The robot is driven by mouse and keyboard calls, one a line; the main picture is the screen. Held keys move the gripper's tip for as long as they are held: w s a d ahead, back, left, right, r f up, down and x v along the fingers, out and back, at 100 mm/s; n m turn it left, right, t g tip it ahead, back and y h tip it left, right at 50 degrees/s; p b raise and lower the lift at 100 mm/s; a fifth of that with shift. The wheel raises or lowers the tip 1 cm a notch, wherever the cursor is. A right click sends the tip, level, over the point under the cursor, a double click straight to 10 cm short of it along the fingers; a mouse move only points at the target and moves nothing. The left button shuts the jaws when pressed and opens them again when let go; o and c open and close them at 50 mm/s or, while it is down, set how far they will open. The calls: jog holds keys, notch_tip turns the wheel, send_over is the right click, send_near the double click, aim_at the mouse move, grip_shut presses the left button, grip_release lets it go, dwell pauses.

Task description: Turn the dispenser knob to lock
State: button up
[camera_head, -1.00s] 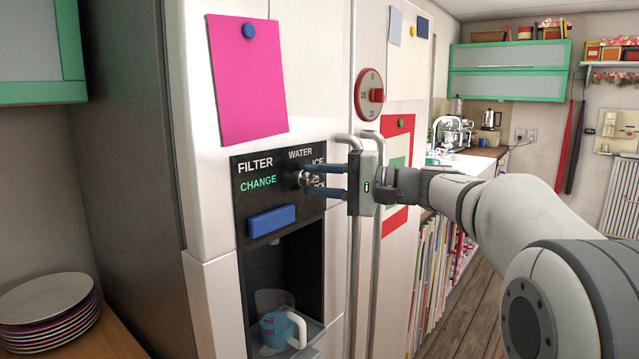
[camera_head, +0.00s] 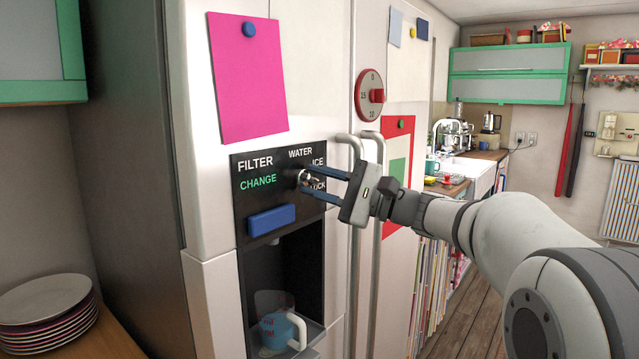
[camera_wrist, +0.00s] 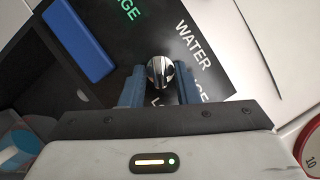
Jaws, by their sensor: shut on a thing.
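The dispenser knob is a small shiny metal knob (camera_head: 304,178) on the black dispenser panel (camera_head: 243,210) of the fridge. It also shows in the wrist view (camera_wrist: 160,72). Labels around it read WATER, ICE and a partly hidden word ending in "CK". My gripper (camera_head: 308,180) is shut on the knob, with one blue finger on each side of it. In the wrist view the fingers (camera_wrist: 159,86) flank the knob, and the panel lettering appears tilted. The knob's pointer direction cannot be read clearly.
A blue paddle (camera_head: 271,220) sits below the knob, above a recess holding a cup (camera_head: 280,332). Two vertical fridge handles (camera_head: 376,270) stand close behind my gripper. A red timer dial (camera_head: 370,95) is above. Stacked plates (camera_head: 45,300) are at the left.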

dwell(0.3)
jog(key=o, duration=0.6)
jog(key=shift+o, duration=0.2)
jog(key=v, duration=0.7)
jog(key=shift+d+b, duration=0.35)
jog(key=shift+b, duration=0.05)
jog(key=shift+s+f, duration=0.1)
jog(key=shift+f, duration=0.05)
